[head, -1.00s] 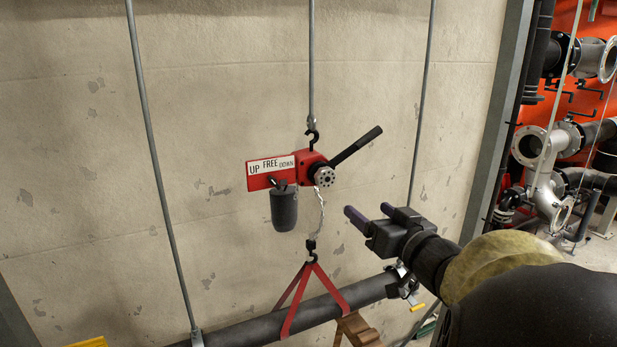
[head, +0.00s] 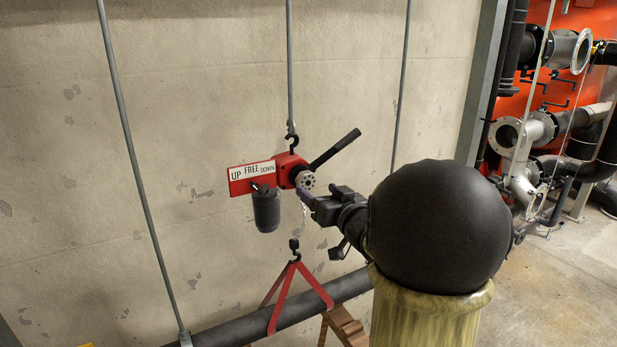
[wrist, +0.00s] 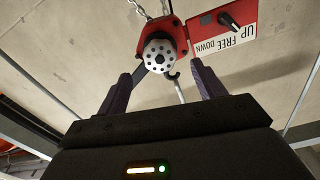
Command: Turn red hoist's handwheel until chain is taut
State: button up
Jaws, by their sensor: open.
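The red hoist (head: 289,168) hangs from a hook on a vertical rod, with a black lever (head: 335,148) slanting up to the right. Its handwheel (head: 305,180) is a pale round disc with dark holes; it also shows in the wrist view (wrist: 159,56). My gripper (head: 306,196) is open beside the handwheel in the head view. In the wrist view its purple fingers (wrist: 160,86) stand apart, with the wheel beyond and between them. Contact cannot be told. The chain (head: 303,218) below the hoist is partly hidden by my gripper. The red sling (head: 283,290) holds the dark pipe (head: 235,333).
A label plate (head: 252,170) reading UP, FREE, DOWN sits left of the hoist, with a dark grey chain container (head: 266,210) under it. Thin rods (head: 140,180) run down the wall. A brown wooden support (head: 345,325) stands by the pipe. Flanged pipes (head: 525,150) are at the right.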

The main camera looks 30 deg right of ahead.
aim_at(309, 183)
jog(key=w+p, duration=0.2)
jog(key=w, duration=0.3)
jog(key=shift+w+a, duration=0.1)
jog(key=shift+w, duration=0.2)
jog(key=c, duration=1)
jog(key=shift+m, duration=0.4)
jog(key=m+p, duration=0.1)
jog(key=m, duration=0.4)
jog(key=m+p, duration=0.1)
jog(key=m, duration=0.2)
jog(key=shift+m, duration=0.4)
jog(key=shift+m+p, duration=0.85)
jog(key=shift+m, duration=0.85)
